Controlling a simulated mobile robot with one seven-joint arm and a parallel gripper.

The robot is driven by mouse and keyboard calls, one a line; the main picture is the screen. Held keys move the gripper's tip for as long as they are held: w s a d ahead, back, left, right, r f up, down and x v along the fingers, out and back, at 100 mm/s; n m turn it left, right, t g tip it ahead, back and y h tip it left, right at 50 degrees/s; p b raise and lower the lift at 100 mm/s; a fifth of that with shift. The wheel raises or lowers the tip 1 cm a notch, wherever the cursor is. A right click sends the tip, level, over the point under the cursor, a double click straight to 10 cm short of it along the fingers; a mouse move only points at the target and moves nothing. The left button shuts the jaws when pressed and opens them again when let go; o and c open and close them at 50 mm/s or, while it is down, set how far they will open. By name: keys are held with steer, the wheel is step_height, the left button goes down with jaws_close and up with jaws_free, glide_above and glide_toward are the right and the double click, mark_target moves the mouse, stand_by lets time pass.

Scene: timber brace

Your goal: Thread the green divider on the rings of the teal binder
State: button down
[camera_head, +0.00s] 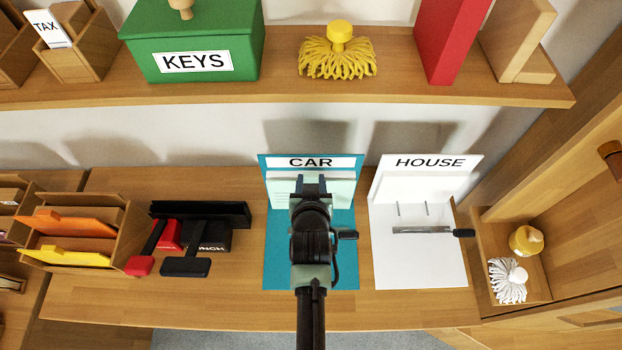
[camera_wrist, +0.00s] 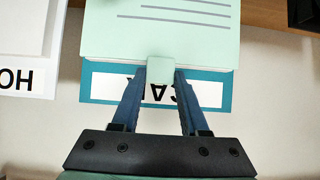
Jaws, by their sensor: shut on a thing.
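The teal binder (camera_head: 277,255), labelled CAR, lies open on the desk with its cover standing up at the back. It also shows in the wrist view (camera_wrist: 86,90), its label upside down. The green divider (camera_head: 342,192) is a pale mint sheet with printed lines, over the teal binder just below the CAR label. In the wrist view the divider (camera_wrist: 190,40) has its tab between my fingertips. My gripper (camera_head: 311,181) is shut on that tab; it also shows in the wrist view (camera_wrist: 160,78). My arm hides the binder's rings, so I cannot tell whether the divider is around them.
A white binder (camera_head: 420,265) labelled HOUSE lies open to the right, with two rings and a lever. A hole punch (camera_head: 205,235) and a file holder (camera_head: 135,235) with orange and yellow folders stand left. A shelf (camera_head: 270,88) overhangs the back.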

steer(key=shift+g+p, duration=0.3)
steer(key=shift+p, duration=0.25)
steer(key=shift+f, duration=0.1)
stand_by(0.9)
jaws_free()
steer(key=shift+w, duration=0.1)
stand_by(0.4)
step_height(320, 180, up, 8)
steer(key=p, duration=0.7)
stand_by(0.6)
